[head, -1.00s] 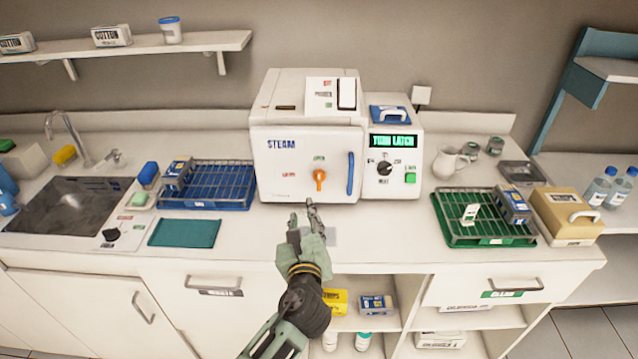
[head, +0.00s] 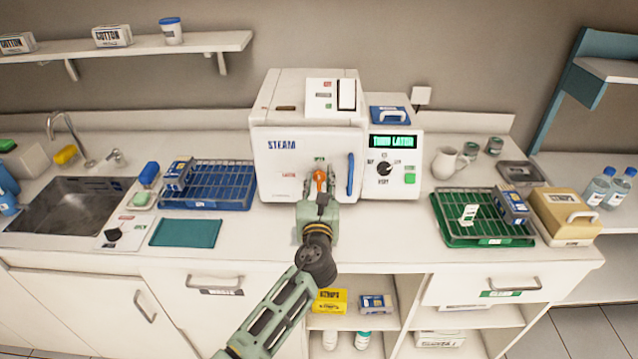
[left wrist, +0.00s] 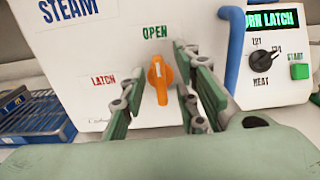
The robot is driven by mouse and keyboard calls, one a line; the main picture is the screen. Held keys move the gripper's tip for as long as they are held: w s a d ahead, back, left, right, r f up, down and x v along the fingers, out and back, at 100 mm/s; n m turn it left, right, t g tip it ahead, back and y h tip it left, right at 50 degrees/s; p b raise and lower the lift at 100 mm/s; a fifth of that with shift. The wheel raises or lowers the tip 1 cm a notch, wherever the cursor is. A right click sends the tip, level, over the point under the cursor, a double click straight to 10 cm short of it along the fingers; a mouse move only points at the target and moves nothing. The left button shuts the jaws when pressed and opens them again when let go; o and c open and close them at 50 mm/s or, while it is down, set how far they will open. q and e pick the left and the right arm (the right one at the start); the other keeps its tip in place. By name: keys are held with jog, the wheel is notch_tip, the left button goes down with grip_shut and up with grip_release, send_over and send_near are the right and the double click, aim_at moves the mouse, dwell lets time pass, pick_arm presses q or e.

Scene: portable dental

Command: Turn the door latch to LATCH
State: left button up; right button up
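The orange door latch (left wrist: 158,80) is on the white front door of the steam sterilizer (head: 290,155). In the left wrist view it stands nearly upright, its upper end toward the OPEN label (left wrist: 155,32); the LATCH label (left wrist: 104,80) is to its left. In the head view only part of the latch (head: 319,178) shows above my gripper. My left gripper (left wrist: 160,100) is open, with one finger on each side of the latch; I cannot tell whether either finger touches it. The display (head: 393,142) reads TURN LATCH. My right gripper is not in view.
A blue door handle (head: 350,174) stands just right of the latch. A control panel with a black knob (head: 385,168) is further right. A blue rack (head: 215,183) is at the left and a green rack (head: 480,232) at the right.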

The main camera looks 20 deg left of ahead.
pick_arm(q)
jog(key=shift+c, duration=0.5)
grip_shut()
